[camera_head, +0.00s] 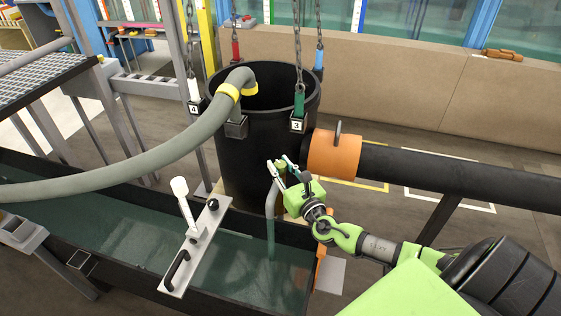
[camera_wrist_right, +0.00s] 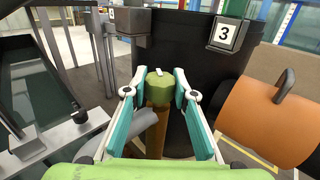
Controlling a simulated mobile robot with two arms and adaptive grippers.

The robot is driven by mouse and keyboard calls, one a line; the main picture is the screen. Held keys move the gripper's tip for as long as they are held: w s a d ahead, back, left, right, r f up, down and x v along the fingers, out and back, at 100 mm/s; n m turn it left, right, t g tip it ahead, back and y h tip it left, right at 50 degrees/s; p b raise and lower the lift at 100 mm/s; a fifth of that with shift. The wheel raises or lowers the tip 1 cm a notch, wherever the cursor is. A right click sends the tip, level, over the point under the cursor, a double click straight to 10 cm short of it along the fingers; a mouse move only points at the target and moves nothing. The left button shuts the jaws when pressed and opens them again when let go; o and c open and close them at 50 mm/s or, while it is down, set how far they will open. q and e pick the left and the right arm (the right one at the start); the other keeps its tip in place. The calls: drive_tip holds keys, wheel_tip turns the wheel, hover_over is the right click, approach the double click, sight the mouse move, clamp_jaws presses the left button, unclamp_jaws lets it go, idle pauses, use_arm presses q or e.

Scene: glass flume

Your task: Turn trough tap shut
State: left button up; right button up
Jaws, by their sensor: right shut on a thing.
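The tap shows in the right wrist view as an olive-green round knob (camera_wrist_right: 158,90) with a white mark on top, on a brass-coloured stem (camera_wrist_right: 156,130). My right gripper (camera_head: 281,172) is shut on this knob, with a teal pad on each side of it. In the head view the gripper hides most of the tap, beside the black barrel (camera_head: 245,165). A grey spout (camera_head: 272,200) bends down beside the gripper, and a stream (camera_head: 271,240) drops below it into the trough's greenish water (camera_head: 140,235). My left gripper is not in view.
A black pipe (camera_head: 420,168) with an orange collar (camera_head: 333,154) lies close to the right of my gripper. A plate with a white lever (camera_head: 184,205) crosses the trough. A thick grey hose (camera_head: 130,170) runs to the barrel's top. Chains (camera_head: 298,50) hang over the barrel.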

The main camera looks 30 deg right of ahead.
drive_tip(key=shift+a+r+m+h+p, duration=0.15)
drive_tip(key=shift+r+m+h+p, duration=0.1)
drive_tip(key=shift+m+h+p, duration=0.85)
drive_tip(key=shift+f+g+h, duration=0.1)
drive_tip(key=shift+g+h, duration=0.3)
drive_tip(key=shift+h, duration=0.5)
drive_tip(key=m+g+h, duration=0.1)
drive_tip(key=m+h, duration=0.1)
drive_tip(key=shift+f+h+p, duration=0.15)
drive_tip(key=shift+h+p, duration=0.15)
drive_tip(key=shift+p, duration=0.05)
drive_tip(key=m+g+h, duration=0.2)
drive_tip(key=h, duration=0.1)
drive_tip(key=shift+w+f+m+g+b, duration=0.1)
drive_tip(key=shift+m+g+b, duration=0.2)
drive_tip(key=shift+m+b, duration=0.1)
use_arm(q)
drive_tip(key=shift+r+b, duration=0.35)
drive_tip(key=shift+b, duration=0.85)
use_arm(e)
drive_tip(key=shift+m+g+h, duration=1.8)
drive_tip(key=shift+g+h, duration=0.1)
drive_tip(key=shift+g, duration=0.6)
drive_tip(key=o, duration=1.1)
